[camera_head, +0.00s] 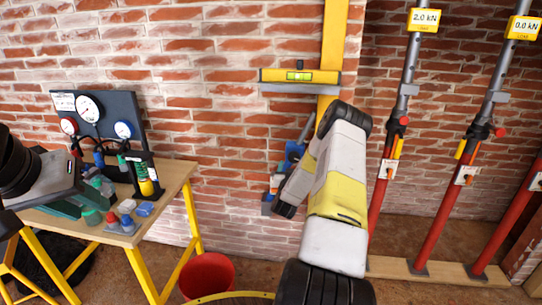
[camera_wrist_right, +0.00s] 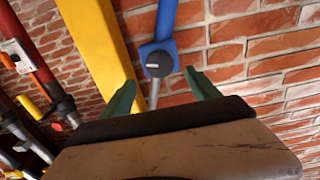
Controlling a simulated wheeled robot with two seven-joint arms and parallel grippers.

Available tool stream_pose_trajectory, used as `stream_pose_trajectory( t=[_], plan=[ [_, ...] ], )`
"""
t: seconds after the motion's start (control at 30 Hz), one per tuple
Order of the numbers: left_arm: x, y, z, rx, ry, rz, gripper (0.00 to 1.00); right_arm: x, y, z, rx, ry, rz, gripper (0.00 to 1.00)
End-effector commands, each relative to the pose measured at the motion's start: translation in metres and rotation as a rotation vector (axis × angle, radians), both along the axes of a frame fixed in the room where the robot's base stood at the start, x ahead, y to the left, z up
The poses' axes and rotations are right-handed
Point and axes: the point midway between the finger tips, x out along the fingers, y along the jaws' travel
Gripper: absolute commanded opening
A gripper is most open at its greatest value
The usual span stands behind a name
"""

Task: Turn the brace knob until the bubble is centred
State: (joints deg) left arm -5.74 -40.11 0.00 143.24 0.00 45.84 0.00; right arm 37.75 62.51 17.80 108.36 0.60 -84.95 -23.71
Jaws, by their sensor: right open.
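A yellow spirit level (camera_head: 270,75) lies across the yellow post (camera_head: 334,35) on the brick wall. Its green vial (camera_head: 299,76) shows, but the bubble is too small to place. The brace knob (camera_wrist_right: 159,64) is a dark round dial with a pale line, on a blue brace (camera_wrist_right: 166,20). My right gripper (camera_wrist_right: 161,77) is open, its green fingers apart on either side of the knob in the wrist view; no contact shows. In the head view my right arm partly hides the blue brace (camera_head: 294,150). My left gripper (camera_head: 82,196) is over the workbench, its finger gap unclear.
The workbench (camera_head: 172,180) at left holds a gauge panel (camera_head: 112,108), bottles and small coloured blocks. A red bucket (camera_head: 208,275) stands on the floor beside it. Red props (camera_head: 430,220) with load displays stand at right, close to my right arm.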

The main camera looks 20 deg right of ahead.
Motion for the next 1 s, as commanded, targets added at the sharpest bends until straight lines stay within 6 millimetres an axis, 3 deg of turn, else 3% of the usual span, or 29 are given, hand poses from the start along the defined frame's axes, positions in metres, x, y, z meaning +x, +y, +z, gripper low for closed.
stream_pose_trajectory(
  t=[0.4,0.77,0.87,1.0],
  plan=[
    [0.0,0.0,0.0,0.0,0.0,0.0,0.36,0.052,-0.032,0.001,0.0,0.0,0.001,0.71],
    [0.0,0.0,0.0,0.0,0.0,0.0,0.36,0.06,-0.036,0.001,0.001,0.001,0.002,0.71],
    [0.0,0.0,0.0,0.0,0.0,0.0,0.36,0.06,-0.036,0.001,0.001,0.001,0.002,0.57],
    [0.0,0.0,0.0,0.0,0.0,0.0,0.36,0.06,-0.036,0.001,0.001,0.001,0.002,0.29]
  ],
)
